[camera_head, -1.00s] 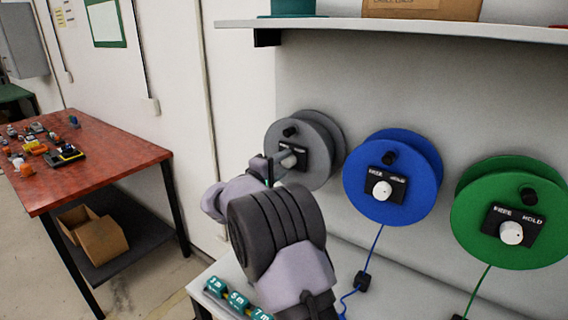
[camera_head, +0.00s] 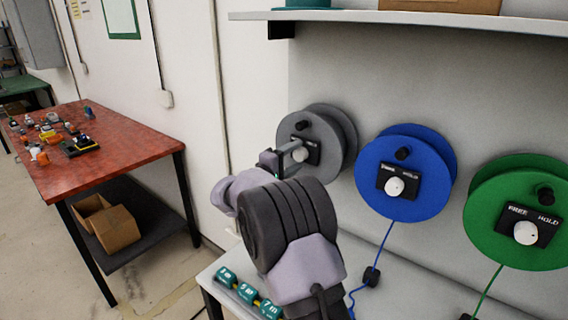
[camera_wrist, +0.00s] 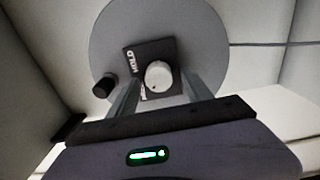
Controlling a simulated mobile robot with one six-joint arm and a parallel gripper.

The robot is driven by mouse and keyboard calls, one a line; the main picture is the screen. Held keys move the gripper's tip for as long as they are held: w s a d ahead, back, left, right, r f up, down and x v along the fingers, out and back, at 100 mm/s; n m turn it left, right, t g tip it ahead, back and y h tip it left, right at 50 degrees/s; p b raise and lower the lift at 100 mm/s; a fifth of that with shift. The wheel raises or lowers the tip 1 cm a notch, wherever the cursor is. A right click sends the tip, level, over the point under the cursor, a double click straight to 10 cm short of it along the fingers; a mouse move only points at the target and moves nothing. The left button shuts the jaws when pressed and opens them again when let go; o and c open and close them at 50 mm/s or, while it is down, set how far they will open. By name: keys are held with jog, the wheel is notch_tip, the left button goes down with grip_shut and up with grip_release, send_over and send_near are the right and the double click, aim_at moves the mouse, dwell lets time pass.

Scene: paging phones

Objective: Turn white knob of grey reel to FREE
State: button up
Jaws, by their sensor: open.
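The grey reel (camera_head: 345,135) is mounted on the wall, left of the blue reel. Its white knob (camera_head: 300,154) sits on a black plate, partly behind my gripper in the head view. In the wrist view the white knob (camera_wrist: 158,76) shows on the black plate (camera_wrist: 136,54), with the word HOLD readable; the other label is mostly hidden. A small dark mark shows near the knob's lower edge. My gripper (camera_head: 289,152) is open in front of the grey reel. In the wrist view its two fingers (camera_wrist: 162,92) stand on either side below the knob; I cannot tell whether they touch it.
A blue reel (camera_head: 421,150) and a green reel (camera_head: 490,220) hang to the right, each with a white knob. A shelf (camera_head: 400,21) runs above. A red table (camera_head: 110,155) stands left.

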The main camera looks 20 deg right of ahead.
jog(key=p+v, duration=0.3)
jog(key=v, duration=1.3)
jog(key=shift+s+a, duration=0.2)
jog(key=shift+a, duration=0.15)
jog(key=s+d+m+g+y, duration=0.3)
jog(key=s+d+g, duration=0.15)
jog(key=s, duration=0.65)
jog(key=s+d+m+g+y, duration=0.3)
jog(key=s+d, duration=0.2)
jog(key=s, duration=0.6)
jog(key=s+a+m+t+y, duration=0.3)
jog(key=s+a+m+y, duration=0.2)
jog(key=s+a+y, duration=0.6)
jog(key=s+a, duration=0.2)
jog(key=s, duration=0.1)
jog(key=shift+s+f+b, duration=0.2)
jog(key=shift+f+b, duration=0.1)
jog(key=shift+f, duration=0.1)
